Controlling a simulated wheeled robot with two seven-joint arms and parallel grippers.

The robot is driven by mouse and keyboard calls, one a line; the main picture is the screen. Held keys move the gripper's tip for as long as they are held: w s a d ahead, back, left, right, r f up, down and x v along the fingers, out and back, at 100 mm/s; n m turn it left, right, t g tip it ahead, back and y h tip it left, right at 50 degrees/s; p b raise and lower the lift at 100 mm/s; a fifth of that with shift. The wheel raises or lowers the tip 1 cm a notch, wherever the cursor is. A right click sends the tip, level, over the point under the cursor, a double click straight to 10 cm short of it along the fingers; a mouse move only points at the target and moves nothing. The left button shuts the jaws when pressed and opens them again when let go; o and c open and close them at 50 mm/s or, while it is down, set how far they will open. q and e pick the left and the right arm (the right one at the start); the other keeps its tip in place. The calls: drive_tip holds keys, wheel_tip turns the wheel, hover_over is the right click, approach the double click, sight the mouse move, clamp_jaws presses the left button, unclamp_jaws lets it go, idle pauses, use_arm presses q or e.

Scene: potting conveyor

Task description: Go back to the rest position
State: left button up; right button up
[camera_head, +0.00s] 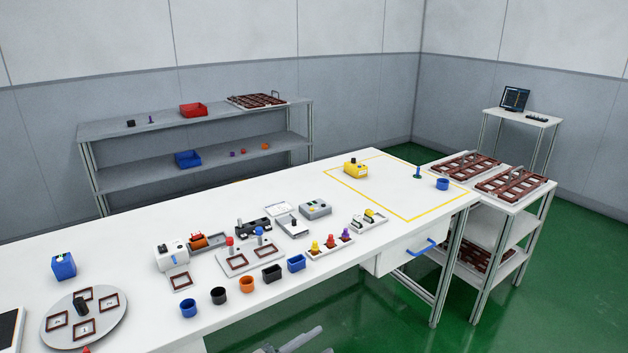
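My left gripper (298,343) shows only in part at the bottom edge, as grey pieces in front of the white workbench (130,240), over the green floor. It is apart from everything on the bench. The picture cuts it off, and I cannot tell whether its fingers are open or shut. No held object shows at it. My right gripper is not in view.
The bench's front edge carries several small cups, such as an orange cup (247,285) and a blue bin (296,263). A round grey plate (62,335) with frames lies at left. A drawer with a blue handle (421,248) is at right. Floor before the drawer is clear.

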use_arm(q)
drive_tip(key=s+a+f+n+y, duration=0.4)
drive_tip(key=s+a+f, duration=0.1)
drive_tip(key=f, duration=0.6)
drive_tip(key=s+a+f+n+y, duration=0.4)
drive_tip(key=s+a+f+n, duration=0.1)
drive_tip(key=f, duration=0.5)
drive_tip(key=s+a+f+n+y, duration=0.35)
drive_tip(key=s+a+f, duration=0.2)
drive_tip(key=f, duration=0.55)
drive_tip(key=s+a+f+n+g+y, duration=0.1)
drive_tip(key=s+f, duration=0.4)
drive_tip(key=s, duration=0.5)
drive_tip(key=s+a+f+n+g+y, duration=0.1)
drive_tip(key=s+a+f+n+g, duration=0.2)
drive_tip(key=s, duration=0.8)
drive_tip(key=s+a+f+n+g+y, duration=0.1)
drive_tip(key=s+a+f+n+g, duration=0.1)
drive_tip(key=s+f, duration=0.6)
drive_tip(key=s, duration=0.2)
drive_tip(key=shift+s+g, duration=0.3)
drive_tip(key=shift+g, duration=0.1)
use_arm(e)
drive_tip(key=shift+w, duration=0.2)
use_arm(q)
drive_tip(key=shift+f+y, duration=0.1)
drive_tip(key=shift+y, duration=0.15)
